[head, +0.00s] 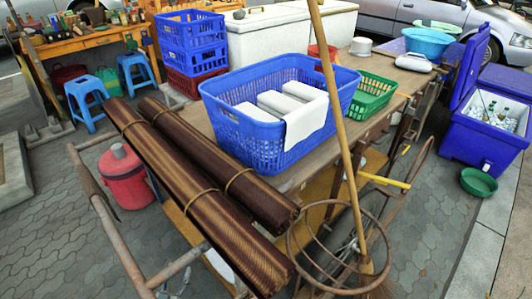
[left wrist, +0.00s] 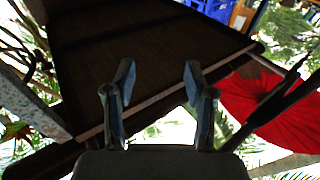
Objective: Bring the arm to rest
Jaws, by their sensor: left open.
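My left gripper (left wrist: 158,80) shows in the left wrist view. Its two fingers stand well apart, with nothing between them. A dark brown flat surface (left wrist: 130,45) lies beyond the fingers, and I cannot tell how far off it is. Neither gripper shows in the head view, and my right gripper is in no view. I cannot make out a clay mortar in either view.
In the head view, a blue basket (head: 240,145) with white folded pieces stands on a wooden table (head: 200,118). Brown rolled mats (head: 190,195) lie at its left, and a wooden pole (head: 340,110) rises in front. A red ribbed thing (left wrist: 250,95) is right of my left gripper.

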